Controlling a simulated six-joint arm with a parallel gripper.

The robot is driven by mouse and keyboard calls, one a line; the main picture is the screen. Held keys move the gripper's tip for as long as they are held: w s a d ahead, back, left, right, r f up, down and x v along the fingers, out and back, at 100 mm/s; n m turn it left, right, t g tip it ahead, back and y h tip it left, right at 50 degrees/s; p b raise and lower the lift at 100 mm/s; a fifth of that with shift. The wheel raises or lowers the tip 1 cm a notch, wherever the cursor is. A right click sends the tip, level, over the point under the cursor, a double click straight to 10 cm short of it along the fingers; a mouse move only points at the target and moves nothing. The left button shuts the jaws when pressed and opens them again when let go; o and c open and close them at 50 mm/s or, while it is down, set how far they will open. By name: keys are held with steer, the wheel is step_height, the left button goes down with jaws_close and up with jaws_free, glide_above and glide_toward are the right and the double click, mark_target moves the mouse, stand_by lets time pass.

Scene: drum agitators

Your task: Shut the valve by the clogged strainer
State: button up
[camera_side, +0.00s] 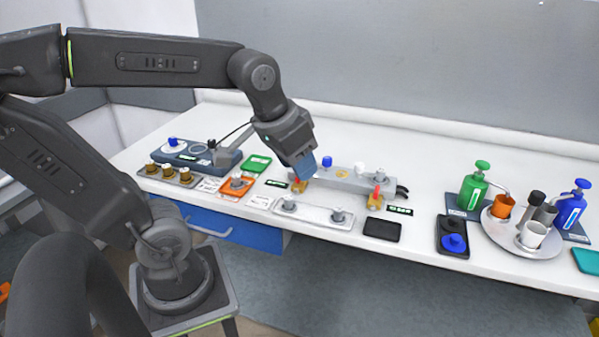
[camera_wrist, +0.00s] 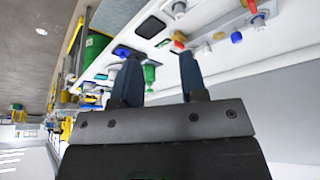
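A grey bar-shaped manifold (camera_side: 345,182) lies on the bench with a blue cap (camera_side: 327,161), a white cap (camera_side: 360,168) and a grey fitting on top. At its right end a red handle (camera_side: 378,192) stands upright above a yellow-orange body. A second yellow-orange body (camera_side: 298,186) is at the left end, partly hidden by my gripper (camera_side: 305,170). My gripper is just above that left end, tilted downward. In the wrist view my gripper (camera_wrist: 160,58) has its fingers apart with nothing held; red handles (camera_wrist: 253,7) and the blue cap (camera_wrist: 236,37) show beyond. I cannot tell which strainer is clogged.
A light tray (camera_side: 313,216) with two metal fittings lies in front of the manifold. A black pad (camera_side: 382,230) is to its right. Green (camera_side: 473,187) and blue (camera_side: 570,207) pump bottles and a round cup tray (camera_side: 515,247) stand farther right. Bench behind the manifold is clear.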

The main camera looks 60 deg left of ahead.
steer(key=w+a+f+n+g, duration=0.2)
steer(key=w+a, duration=0.2)
steer(key=a, duration=0.3)
steer(key=w+a+f+n+g, duration=0.1)
steer(key=w+a+n, duration=0.2)
steer(key=a, duration=0.4)
steer(key=w+a+f+n+g, duration=0.2)
steer(key=w+a, duration=0.2)
steer(key=a, duration=0.4)
steer(key=shift+h, duration=0.3)
steer(key=f, duration=1.3)
steer(key=shift+s+d, duration=0.15)
steer(key=shift+d, duration=0.1)
steer(key=shift+r, duration=0.1)
jaws_close()
